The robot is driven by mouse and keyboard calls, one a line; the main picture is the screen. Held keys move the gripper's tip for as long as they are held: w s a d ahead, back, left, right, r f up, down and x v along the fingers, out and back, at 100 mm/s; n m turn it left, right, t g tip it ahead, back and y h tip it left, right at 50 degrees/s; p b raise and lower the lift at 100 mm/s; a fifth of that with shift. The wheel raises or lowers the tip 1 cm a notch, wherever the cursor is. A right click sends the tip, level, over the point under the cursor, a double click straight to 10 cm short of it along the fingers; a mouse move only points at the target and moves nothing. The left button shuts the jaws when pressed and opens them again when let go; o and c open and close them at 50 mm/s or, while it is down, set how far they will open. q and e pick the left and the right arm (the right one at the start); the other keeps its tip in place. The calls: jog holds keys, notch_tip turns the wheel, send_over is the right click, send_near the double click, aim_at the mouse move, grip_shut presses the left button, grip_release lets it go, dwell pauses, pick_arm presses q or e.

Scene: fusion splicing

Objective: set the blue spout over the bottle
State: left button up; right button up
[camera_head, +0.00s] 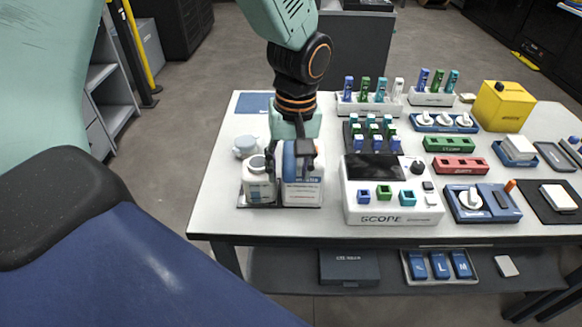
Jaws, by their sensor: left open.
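My left gripper (303,150) points down at the left part of the table, right over the larger white bottle (303,193), and hides its top. The gripper is open. A blue piece (289,162), which looks like the blue spout, shows beside the dark fingers at the bottle's upper left; I cannot tell whether it sits on the bottle. A smaller white bottle (259,187) with a dark-ringed top stands just left of it. Both stand on a dark tray (262,206). My right gripper is not in view.
A pale grey-blue round item (245,146) lies behind the small bottle. A white device marked SCOPE (392,216) stands close on the right, with vial racks (369,106) behind it. The table's front left corner (218,215) is clear. A yellow box (503,106) stands far right.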

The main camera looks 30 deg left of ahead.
pick_arm(q)
jog(key=shift+s+a, duration=0.1)
jog(key=shift+w+d, duration=0.2)
jog(key=shift+d, duration=0.05)
jog(key=shift+c, duration=1.2)
jog(key=shift+s+a, duration=0.1)
jog(key=shift+a, duration=0.1)
jog(key=c, duration=0.5)
jog(key=shift+d, duration=0.15)
grip_shut()
